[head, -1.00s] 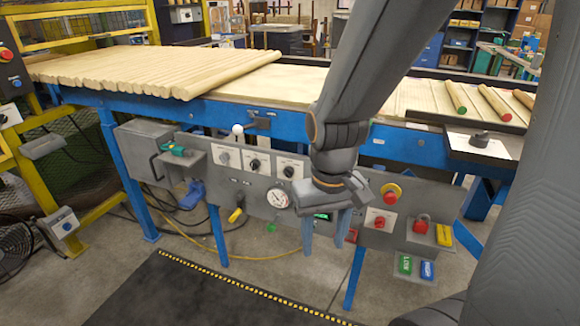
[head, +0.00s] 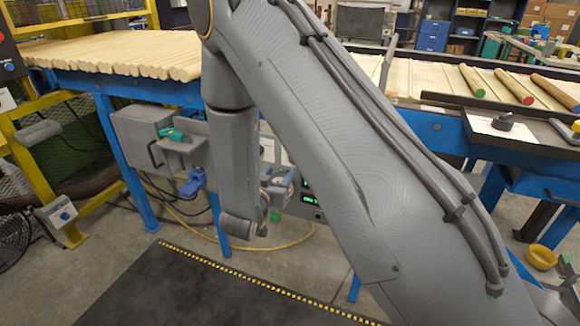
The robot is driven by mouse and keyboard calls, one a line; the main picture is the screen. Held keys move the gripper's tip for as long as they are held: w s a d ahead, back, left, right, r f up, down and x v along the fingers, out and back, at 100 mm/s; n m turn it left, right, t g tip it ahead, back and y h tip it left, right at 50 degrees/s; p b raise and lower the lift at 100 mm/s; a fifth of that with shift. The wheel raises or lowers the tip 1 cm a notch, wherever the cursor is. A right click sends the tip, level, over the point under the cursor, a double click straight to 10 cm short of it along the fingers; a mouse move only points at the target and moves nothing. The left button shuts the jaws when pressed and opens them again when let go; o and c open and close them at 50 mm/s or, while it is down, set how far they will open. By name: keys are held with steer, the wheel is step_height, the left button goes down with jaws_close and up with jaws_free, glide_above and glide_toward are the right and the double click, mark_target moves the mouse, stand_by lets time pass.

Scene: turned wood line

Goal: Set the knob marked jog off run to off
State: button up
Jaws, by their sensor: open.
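My arm covers most of the grey control panel (head: 298,207), including the places where the panel's knobs sit. A strip of a pale label plate (head: 267,148) shows beside my forearm, its marking too small to read. My gripper (head: 282,182) is only partly seen, close in front of the panel beside my wrist and below that plate. Its jaws are apart. Whether it touches anything is hidden.
A black mat (head: 190,290) covers the floor in front. A yellow bowl (head: 541,258) is at right.

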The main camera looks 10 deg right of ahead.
steer(key=w+d+t+h, duration=0.1)
steer(key=w+d+h, duration=0.1)
steer(key=w+d, duration=0.2)
steer(key=shift+w+d+r, duration=0.2)
steer(key=shift+w+d, duration=0.15)
steer(key=shift+d, duration=0.05)
stand_by(0.4)
steer(key=c, duration=1.1)
steer(key=shift+o, duration=0.2)
